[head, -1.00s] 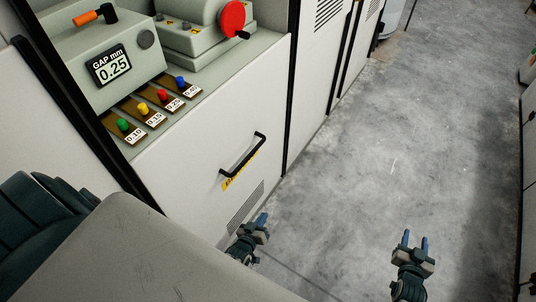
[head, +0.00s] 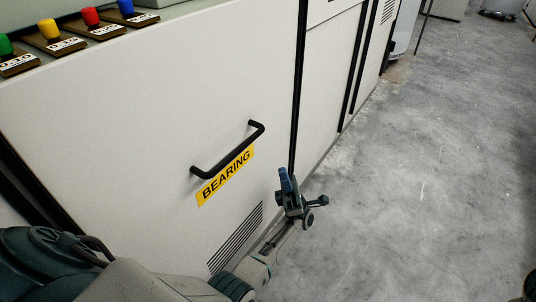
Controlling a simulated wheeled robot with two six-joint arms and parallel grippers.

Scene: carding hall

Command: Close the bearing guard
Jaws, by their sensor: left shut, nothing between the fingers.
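The bearing guard (head: 130,140) is a large pale panel across the left and middle of the head view. It has a black bar handle (head: 228,151), a yellow "BEARING" label (head: 226,175) and a slotted vent (head: 236,240) low down. I cannot tell from this angle whether the panel is fully flush. My right gripper is not in view.
Green, yellow, red and blue knobbed gauges (head: 89,17) lie on the ledge above the panel. More pale cabinet panels (head: 328,80) continue to the right behind a black edge strip. The grey concrete floor (head: 430,170) on the right is clear.

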